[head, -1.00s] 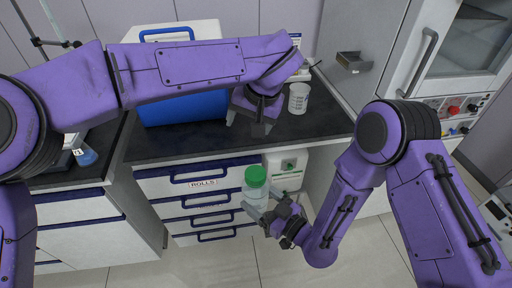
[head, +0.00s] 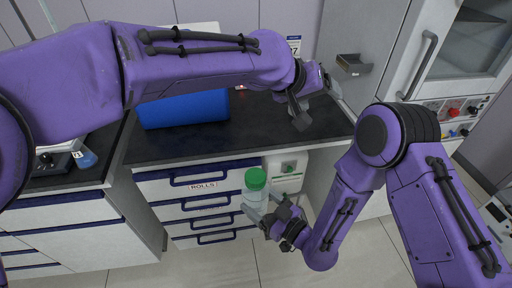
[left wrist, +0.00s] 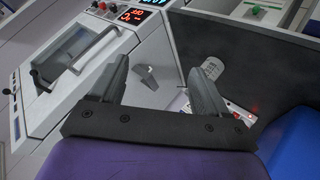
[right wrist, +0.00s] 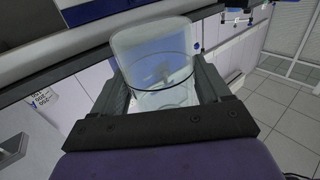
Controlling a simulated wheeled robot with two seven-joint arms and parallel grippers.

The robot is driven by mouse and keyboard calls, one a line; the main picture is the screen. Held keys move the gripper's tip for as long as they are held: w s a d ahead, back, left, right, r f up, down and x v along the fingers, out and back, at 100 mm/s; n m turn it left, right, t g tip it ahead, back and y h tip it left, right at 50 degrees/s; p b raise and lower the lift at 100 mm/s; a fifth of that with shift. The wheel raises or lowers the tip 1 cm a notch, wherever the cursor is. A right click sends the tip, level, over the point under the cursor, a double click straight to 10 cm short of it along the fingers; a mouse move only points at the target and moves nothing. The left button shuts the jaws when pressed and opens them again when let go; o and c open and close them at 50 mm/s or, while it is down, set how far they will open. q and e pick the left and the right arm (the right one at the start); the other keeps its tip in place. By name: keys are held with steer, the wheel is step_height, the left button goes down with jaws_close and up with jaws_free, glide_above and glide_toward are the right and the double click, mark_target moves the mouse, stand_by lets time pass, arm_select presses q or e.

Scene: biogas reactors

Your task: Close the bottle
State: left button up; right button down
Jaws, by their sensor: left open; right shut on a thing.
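A clear bottle (head: 255,200) with a green cap (head: 255,178) on top is held upright in front of the drawers in the head view. I cannot tell whether the cap is tight. My right gripper (head: 268,208) is shut on the bottle's body. The right wrist view shows the clear bottle (right wrist: 155,65) between its two fingers; no green cap shows there. My left gripper (head: 316,106) is open over the right end of the dark counter, apart from the bottle. In the left wrist view, nothing is held between its fingers (left wrist: 158,68).
The dark counter (head: 195,143) has free room along its front. A blue box (head: 185,108) stands at its back left. A white container (head: 286,170) is below, behind the bottle. A grey cabinet with a metal bracket (head: 353,64) stands at right.

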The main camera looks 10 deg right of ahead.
arm_select(q)
steer(key=s+a+f+n+g+y, duration=0.3)
steer(key=s+a+f+n+y, duration=0.15)
steer(key=a+f, duration=0.25)
steer(key=n+g+y, duration=0.2)
steer(key=n+y, duration=0.3)
steer(key=n, duration=0.2)
glide_above(255, 175)
steer(key=shift+d+f+h, duration=0.1)
steer(key=shift+f+h, duration=0.15)
steer(key=shift+f, duration=0.3)
steer(key=shift+n, duration=0.65)
steer(key=shift+f, duration=0.15)
step_height(255, 175, down, 8)
steer(key=shift+r, duration=0.1)
